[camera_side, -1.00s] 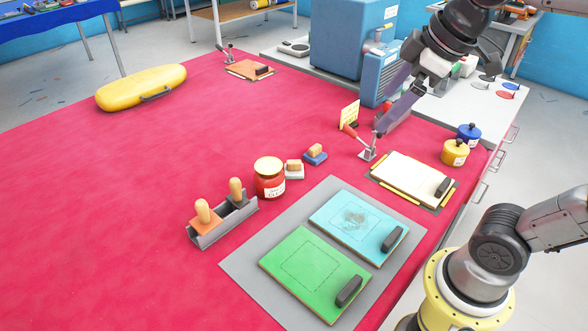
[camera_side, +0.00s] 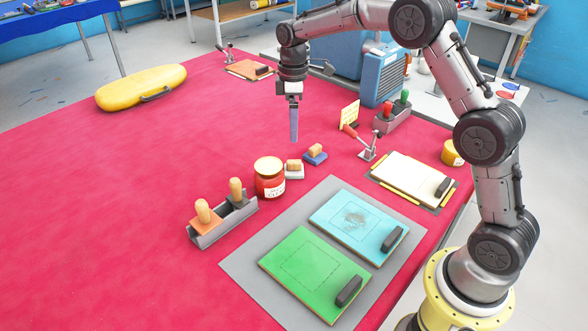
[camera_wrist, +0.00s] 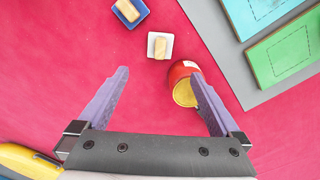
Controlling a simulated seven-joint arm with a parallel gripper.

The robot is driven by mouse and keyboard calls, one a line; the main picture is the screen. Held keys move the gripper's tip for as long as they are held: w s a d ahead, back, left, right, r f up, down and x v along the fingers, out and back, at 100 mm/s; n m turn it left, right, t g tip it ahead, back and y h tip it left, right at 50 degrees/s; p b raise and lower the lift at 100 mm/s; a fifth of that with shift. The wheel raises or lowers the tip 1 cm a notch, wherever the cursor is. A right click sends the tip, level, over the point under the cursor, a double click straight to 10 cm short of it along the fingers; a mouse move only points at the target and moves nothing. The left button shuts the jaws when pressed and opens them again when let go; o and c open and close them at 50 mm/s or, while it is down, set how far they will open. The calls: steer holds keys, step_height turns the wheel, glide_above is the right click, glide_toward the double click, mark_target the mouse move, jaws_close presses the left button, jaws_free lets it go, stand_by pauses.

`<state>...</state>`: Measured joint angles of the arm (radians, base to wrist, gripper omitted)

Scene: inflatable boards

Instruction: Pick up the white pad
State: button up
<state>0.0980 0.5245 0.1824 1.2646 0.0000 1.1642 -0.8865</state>
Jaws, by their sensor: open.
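The small white pad (camera_side: 294,171) with a wooden grip block lies flat on the red table covering, beside a red jar. It also shows in the wrist view (camera_wrist: 160,46), upper middle, just beyond the fingertips. A similar blue pad (camera_side: 315,155) lies to its right and behind; in the wrist view it is at the upper left (camera_wrist: 131,12). My gripper (camera_side: 294,140) points down, above the table, and appears higher than the white pad. In the wrist view its two purple fingers (camera_wrist: 159,73) are wide apart with nothing between them.
The red jar (camera_side: 269,179) with a tan lid stands close to the white pad; the right finger partly covers it in the wrist view. A stamp holder (camera_side: 222,221), green board (camera_side: 305,270), blue board (camera_side: 350,222) and lever clamp (camera_side: 368,153) are nearby. The table's left is mostly clear.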

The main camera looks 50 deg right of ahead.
mark_target(295, 161)
step_height(295, 161, down, 9)
steer(key=shift+s+d, duration=0.1)
steer(key=shift+s+d+f, duration=0.1)
steer(key=shift+d+f, duration=0.05)
steer(key=shift+f, duration=2.4)
steer(key=c, duration=1.5)
steer(key=shift+r, duration=0.1)
steer(key=shift+r, duration=0.1)
steer(key=shift+r, duration=0.65)
steer(key=s+r, duration=0.3)
steer(key=s, duration=0.1)
steer(key=s+a+r, duration=0.1)
steer(key=s+r, duration=0.3)
steer(key=s, duration=0.1)
steer(key=s+r, duration=0.4)
steer(key=s, duration=0.1)
steer(key=shift+a+r, duration=0.2)
steer(key=shift+a, duration=0.05)
